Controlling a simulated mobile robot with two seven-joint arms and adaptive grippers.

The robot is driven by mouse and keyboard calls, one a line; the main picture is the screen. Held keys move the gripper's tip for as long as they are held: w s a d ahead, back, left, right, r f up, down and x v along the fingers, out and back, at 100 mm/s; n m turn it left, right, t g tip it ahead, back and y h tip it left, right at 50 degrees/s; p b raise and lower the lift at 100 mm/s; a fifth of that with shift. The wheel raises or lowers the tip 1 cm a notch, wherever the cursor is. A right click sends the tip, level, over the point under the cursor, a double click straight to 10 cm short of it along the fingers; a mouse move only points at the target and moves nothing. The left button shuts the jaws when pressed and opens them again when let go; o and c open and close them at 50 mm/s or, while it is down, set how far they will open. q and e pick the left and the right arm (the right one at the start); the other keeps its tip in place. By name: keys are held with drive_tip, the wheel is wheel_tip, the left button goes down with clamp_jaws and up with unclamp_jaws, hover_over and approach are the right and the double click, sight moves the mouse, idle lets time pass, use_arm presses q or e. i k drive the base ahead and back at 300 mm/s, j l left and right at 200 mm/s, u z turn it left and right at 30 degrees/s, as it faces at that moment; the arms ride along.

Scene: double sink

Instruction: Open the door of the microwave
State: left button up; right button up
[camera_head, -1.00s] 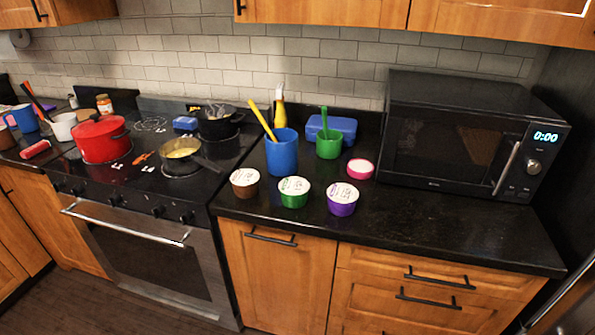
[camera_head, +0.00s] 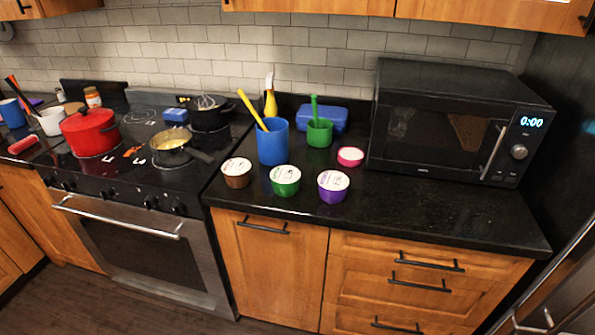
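The black microwave (camera_head: 450,125) stands on the right part of the dark counter, against the tiled wall. Its door (camera_head: 430,135) is shut, with a dark window. A silver door handle (camera_head: 494,152) runs up the door's right side. A control panel (camera_head: 522,150) to the right of the handle has a round knob and a lit display reading 0:00. Neither of my grippers shows in the head view.
Paper-lidded cups, brown (camera_head: 236,172), green (camera_head: 285,180) and purple (camera_head: 332,186), stand left of the microwave. A pink-rimmed bowl (camera_head: 350,156) sits near its left front corner. The counter (camera_head: 440,215) before the microwave is clear. A steel appliance (camera_head: 560,290) stands at lower right.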

sight(455, 138)
drive_tip(key=z, duration=0.7)
drive_tip(key=i+l+z, duration=0.1)
drive_tip(key=z, duration=0.35)
drive_tip(key=i+l+z, duration=0.1)
drive_tip(key=z, duration=0.4)
drive_tip(key=i+z, duration=0.1)
drive_tip(key=z, duration=0.35)
drive_tip(key=i, duration=0.15)
drive_tip(key=l+z, duration=0.05)
